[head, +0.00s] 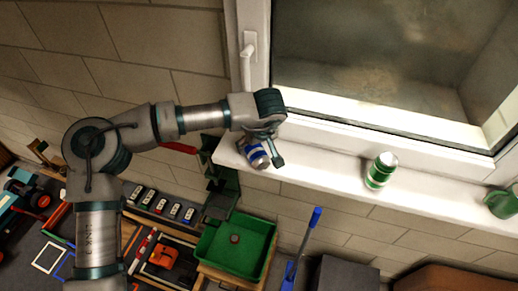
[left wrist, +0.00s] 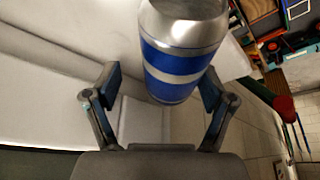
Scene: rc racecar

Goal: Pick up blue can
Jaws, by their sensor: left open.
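A blue and silver can (head: 256,156) is on the left end of the white window sill (head: 330,179). My left gripper (head: 265,147) is at the can and partly covers it in the head view. In the left wrist view the can (left wrist: 183,60) is large and lies between the two spread fingers of my left gripper (left wrist: 156,95). The fingers are open, with visible space at the left finger; whether the right finger touches the can I cannot tell. My right gripper is not in view.
A green can (head: 381,170) stands farther right on the sill, and a green object (head: 502,203) is at the right edge. The window handle (head: 247,60) is above the gripper. Below are a green tray (head: 213,246) and a blue-handled tool (head: 302,245).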

